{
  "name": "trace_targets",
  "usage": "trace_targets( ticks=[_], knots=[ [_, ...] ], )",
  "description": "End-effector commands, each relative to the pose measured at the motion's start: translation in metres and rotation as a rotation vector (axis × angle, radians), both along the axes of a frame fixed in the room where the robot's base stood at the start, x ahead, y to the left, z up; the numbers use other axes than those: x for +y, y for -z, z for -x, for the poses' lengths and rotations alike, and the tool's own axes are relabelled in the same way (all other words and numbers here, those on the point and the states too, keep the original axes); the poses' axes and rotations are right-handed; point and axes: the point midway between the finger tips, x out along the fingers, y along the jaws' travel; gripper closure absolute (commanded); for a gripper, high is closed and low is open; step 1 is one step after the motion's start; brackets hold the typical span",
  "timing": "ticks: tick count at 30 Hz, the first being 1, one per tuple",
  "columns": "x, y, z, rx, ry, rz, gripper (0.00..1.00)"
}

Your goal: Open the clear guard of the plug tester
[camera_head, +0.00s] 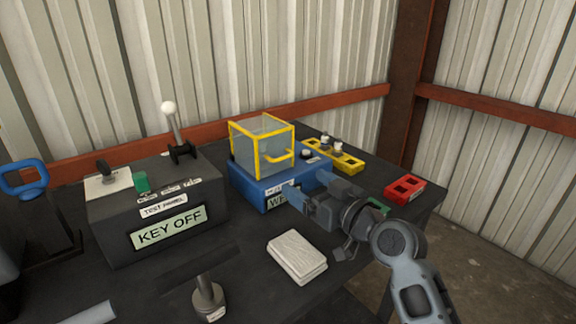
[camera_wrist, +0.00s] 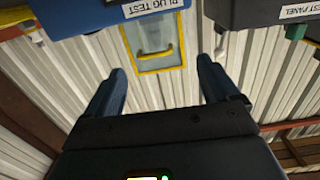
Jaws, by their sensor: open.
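The plug tester is a blue box (camera_head: 245,187) on the dark bench in the head view. Its clear guard (camera_head: 250,151) with a yellow frame stands on top and looks closed, with a yellow handle (camera_head: 278,157) on its front face. The wrist view shows the guard upside down (camera_wrist: 141,48), with the handle (camera_wrist: 155,54) and the blue box's "PLUG TEST" label (camera_wrist: 152,8) above it. My gripper (camera_head: 308,193) is in front of the tester, open and empty. In the wrist view its blue fingers (camera_wrist: 160,85) are spread, apart from the handle. The gripper hides part of the tester's front.
The test panel (camera_head: 158,228) reading "KEY OFF" stands left of the tester. A folded white cloth (camera_head: 297,256) lies in front. A yellow holder with plugs (camera_head: 338,157) and a red block (camera_head: 405,190) lie to the right. A metal wall stands behind.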

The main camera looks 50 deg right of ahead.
Motion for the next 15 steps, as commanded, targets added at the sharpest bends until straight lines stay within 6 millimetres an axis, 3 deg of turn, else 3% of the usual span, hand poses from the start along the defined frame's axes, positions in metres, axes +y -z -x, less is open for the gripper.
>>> trace_targets(
  ticks=[3,8,15],
  knots=[
    [-0.014,-0.01,-0.006,-0.017,-0.004,0.017,0.12],
    [-0.019,-0.016,-0.013,-0.024,-0.009,0.023,0.12],
    [-0.027,-0.018,-0.045,-0.024,-0.01,0.023,0.12]
  ],
)
